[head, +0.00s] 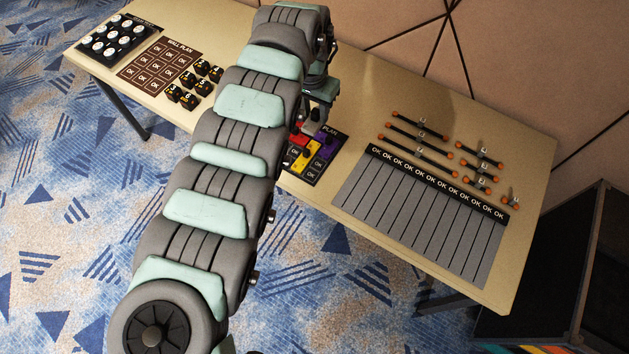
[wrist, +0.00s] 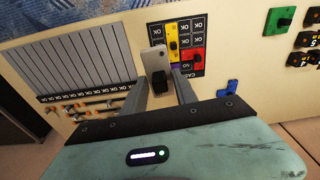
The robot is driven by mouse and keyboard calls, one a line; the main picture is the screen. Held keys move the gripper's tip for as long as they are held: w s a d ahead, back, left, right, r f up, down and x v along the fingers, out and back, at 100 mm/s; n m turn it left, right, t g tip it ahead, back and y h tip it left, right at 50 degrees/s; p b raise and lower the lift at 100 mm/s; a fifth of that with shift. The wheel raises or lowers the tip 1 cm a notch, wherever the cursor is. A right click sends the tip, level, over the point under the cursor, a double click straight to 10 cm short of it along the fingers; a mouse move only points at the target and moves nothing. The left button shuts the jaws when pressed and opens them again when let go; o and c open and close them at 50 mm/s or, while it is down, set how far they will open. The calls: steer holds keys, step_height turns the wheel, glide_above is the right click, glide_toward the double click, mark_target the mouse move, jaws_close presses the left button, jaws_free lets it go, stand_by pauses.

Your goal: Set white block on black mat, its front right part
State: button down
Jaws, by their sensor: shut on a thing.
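My gripper (wrist: 162,74) is shut on the white block (wrist: 154,58), a pale flat piece with a black knob between the fingers. In the wrist view the block overlaps the edge of the black mat (wrist: 201,24); I cannot tell whether it touches. The black mat also shows in the head view (head: 316,172), partly hidden by my arm, with OK cells and a PLAN heading. Yellow (wrist: 184,28), red (wrist: 195,54) and purple pieces lie on it; the purple one (head: 328,141) is at its right in the head view. The gripper tips are mostly hidden there.
A grey striped OK panel (head: 420,205) lies right of the mat, with several orange-ended bars (head: 420,125) behind it. A green block (wrist: 281,20) and a blue block (wrist: 228,89) lie on the table. Black numbered blocks (head: 189,100) and a brown plan mat (head: 150,85) are left.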

mark_target(314, 120)
steer(key=shift+m, duration=0.4)
step_height(314, 120, down, 5)
steer(key=shift+f+b, duration=0.15)
steer(key=shift+b, duration=0.85)
step_height(314, 120, down, 15)
steer(key=shift+s+r+b, duration=0.1)
steer(key=shift+b, duration=0.85)
steer(key=shift+f, duration=0.6)
steer(key=shift+a+f+b, duration=0.1)
steer(key=shift+f+b, duration=0.35)
steer(key=shift+f, duration=1.3)
steer(key=shift+f, duration=0.35)
steer(key=c, duration=1)
jaws_free()
steer(key=shift+f, duration=0.1)
steer(key=shift+o, duration=0.2)
